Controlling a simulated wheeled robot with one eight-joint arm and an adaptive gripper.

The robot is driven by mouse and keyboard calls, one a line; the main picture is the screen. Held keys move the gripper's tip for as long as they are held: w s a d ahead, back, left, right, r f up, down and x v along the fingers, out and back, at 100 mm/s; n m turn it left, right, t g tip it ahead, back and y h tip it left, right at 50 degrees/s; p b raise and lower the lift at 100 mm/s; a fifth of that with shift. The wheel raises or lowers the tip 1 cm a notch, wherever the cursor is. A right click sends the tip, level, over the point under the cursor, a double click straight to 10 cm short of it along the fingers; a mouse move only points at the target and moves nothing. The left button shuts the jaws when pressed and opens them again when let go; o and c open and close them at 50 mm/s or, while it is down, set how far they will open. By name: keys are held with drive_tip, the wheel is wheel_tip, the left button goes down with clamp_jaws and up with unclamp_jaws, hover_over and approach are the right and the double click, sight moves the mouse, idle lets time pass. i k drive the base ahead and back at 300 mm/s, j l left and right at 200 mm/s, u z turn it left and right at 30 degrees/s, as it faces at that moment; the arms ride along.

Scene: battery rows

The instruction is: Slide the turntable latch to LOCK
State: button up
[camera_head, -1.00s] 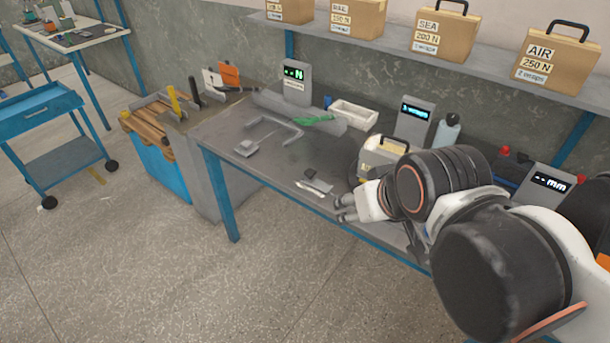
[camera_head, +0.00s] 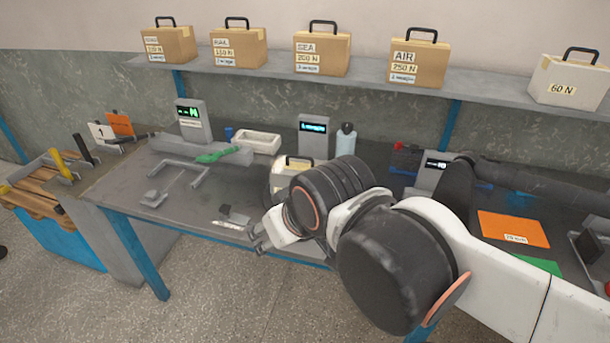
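I cannot pick out a turntable latch or a LOCK mark in this view. My gripper (camera_head: 257,240) is at the front edge of the workbench (camera_head: 185,222), left of my arm's dark joints. Its fingers are small in the picture but look apart, with nothing seen between them. Just left of it on the bench lie a small dark block (camera_head: 238,215) and a pale label strip (camera_head: 228,225). A cream case with a dark handle (camera_head: 285,178) stands behind the gripper, partly hidden by my arm.
A green-handled tool (camera_head: 217,155), a grey bent bar (camera_head: 190,172), a white tray (camera_head: 257,142) and a bottle (camera_head: 346,140) are on the bench. A display (camera_head: 313,135) stands behind. Orange (camera_head: 513,229) and green (camera_head: 535,266) sheets lie right. Labelled boxes (camera_head: 321,54) line the shelf.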

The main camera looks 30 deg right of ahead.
sight(225, 208)
drive_tip(key=i+j+z, duration=0.45)
drive_tip(key=i+j, duration=0.25)
drive_tip(key=j, duration=0.15)
